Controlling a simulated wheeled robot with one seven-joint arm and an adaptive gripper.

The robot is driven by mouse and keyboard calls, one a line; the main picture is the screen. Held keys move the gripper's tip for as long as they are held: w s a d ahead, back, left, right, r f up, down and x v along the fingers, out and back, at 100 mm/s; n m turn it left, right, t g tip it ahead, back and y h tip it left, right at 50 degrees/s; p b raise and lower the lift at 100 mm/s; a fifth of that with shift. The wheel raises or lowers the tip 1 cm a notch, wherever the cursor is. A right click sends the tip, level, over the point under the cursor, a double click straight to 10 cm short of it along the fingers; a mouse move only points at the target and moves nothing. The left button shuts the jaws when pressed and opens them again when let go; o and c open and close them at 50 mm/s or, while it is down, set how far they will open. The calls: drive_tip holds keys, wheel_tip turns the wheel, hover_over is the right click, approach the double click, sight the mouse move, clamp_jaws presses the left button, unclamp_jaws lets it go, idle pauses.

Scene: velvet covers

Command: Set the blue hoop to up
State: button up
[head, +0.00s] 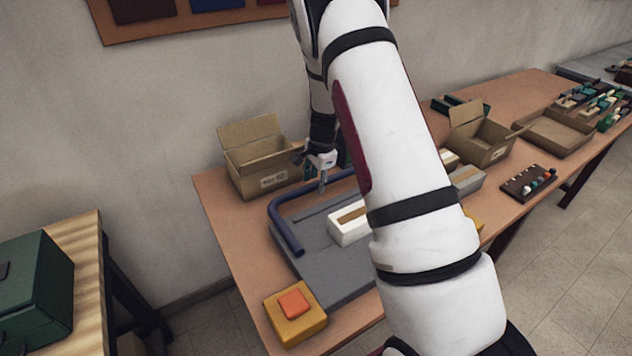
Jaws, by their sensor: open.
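The blue hoop (283,225) is a bent tube on a grey base plate (318,268) on the table. Its left leg runs from the front left to a corner at the back, and its crossbar goes right. The hoop looks low, close to the plate; its right part is hidden behind my arm. My gripper (322,186) points down at the crossbar, above or just beside it. It is open and small in the picture; I cannot tell whether its fingers touch the hoop. A white block with a brown strip (348,224) sits on the plate.
An open cardboard box (262,160) stands behind the hoop, close to my gripper. A yellow block with an orange button (295,312) is at the front left. Another box (482,138), a shallow tray (553,133) and a dark peg rack (529,183) stand to the right.

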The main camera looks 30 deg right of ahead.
drive_tip(key=shift+w+f, duration=0.1)
drive_tip(key=shift+f, duration=0.4)
clamp_jaws()
drive_tip(key=shift+w+r, duration=0.1)
